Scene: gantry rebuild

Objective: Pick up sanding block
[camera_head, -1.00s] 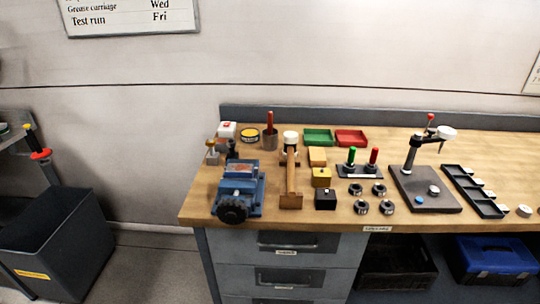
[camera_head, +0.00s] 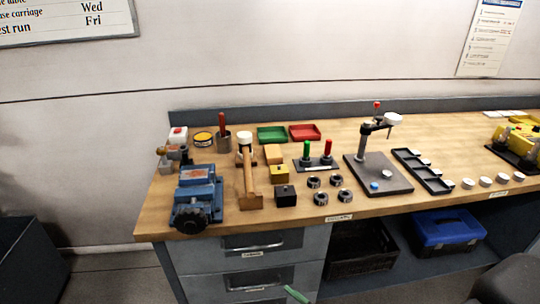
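A tan-orange block (camera_head: 273,154) lies on the workbench, behind a yellow block (camera_head: 280,174) with a dark spot on its top and a black block (camera_head: 286,196). The tan one looks most like a sanding block, but no label on it can be read. It stands just right of a wooden-handled mallet (camera_head: 251,186). Nothing is touching it from above. Neither of my grippers can be made out in the head view.
A blue vise (camera_head: 197,197) stands at the bench's left end. Green (camera_head: 272,134) and red (camera_head: 305,132) trays lie behind the blocks. Several dark rings, a stand (camera_head: 379,175) and a compartment tray (camera_head: 422,172) are to the right. A green piece (camera_head: 296,294) shows at the bottom edge.

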